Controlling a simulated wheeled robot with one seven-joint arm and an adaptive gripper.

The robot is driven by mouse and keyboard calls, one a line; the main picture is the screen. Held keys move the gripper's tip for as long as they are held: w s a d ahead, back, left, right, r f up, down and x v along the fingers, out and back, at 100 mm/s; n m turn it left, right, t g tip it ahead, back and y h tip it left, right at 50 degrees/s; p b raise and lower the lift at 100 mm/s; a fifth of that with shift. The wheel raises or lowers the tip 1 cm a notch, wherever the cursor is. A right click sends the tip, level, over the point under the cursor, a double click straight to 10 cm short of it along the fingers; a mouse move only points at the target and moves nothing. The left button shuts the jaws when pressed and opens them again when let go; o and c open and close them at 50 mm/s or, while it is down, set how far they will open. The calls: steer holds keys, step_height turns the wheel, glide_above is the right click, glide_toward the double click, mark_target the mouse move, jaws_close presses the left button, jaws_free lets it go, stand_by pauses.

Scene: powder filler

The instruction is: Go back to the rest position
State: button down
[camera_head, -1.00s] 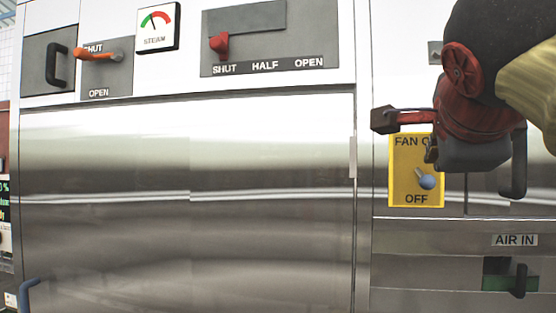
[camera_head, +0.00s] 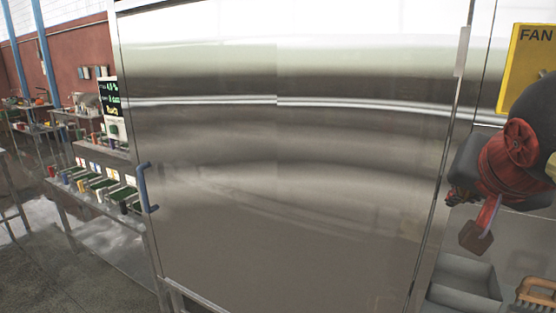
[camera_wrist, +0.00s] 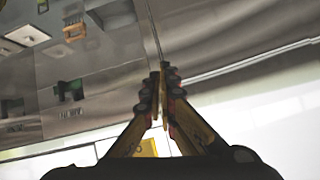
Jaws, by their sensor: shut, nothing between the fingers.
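My gripper (camera_head: 476,237) is at the right of the head view, in front of the steel machine, with its fingers pointing down. Its red and black body hides part of the machine's right side. In the wrist view the two fingers of my gripper (camera_wrist: 163,76) meet at the tips, with nothing between them. The large steel panel (camera_head: 290,200) of the machine is to its left. The yellow fan plate (camera_head: 527,65) is above it, partly cut off by the frame.
A grey bin (camera_head: 465,275) and a brush (camera_head: 537,293) are below my gripper. A blue handle (camera_head: 146,187) sits at the panel's left edge. A bench (camera_head: 120,245) with several small containers stands at the left. Some grey floor (camera_head: 60,285) there is clear.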

steer(key=s+a+f+n+g+y, duration=0.1)
steer(key=s+a+f+n, duration=0.1)
steer(key=f, duration=0.9)
steer(key=s+a+f+n+g+y, duration=0.1)
steer(key=s+a+f+n+y, duration=0.1)
steer(key=a+f, duration=0.4)
steer(key=s+a+f+n+g+y, duration=0.2)
steer(key=s+f, duration=0.4)
steer(key=f, duration=1)
steer(key=shift+a+n, duration=0.9)
steer(key=shift+n, duration=0.3)
steer(key=shift+s, duration=0.15)
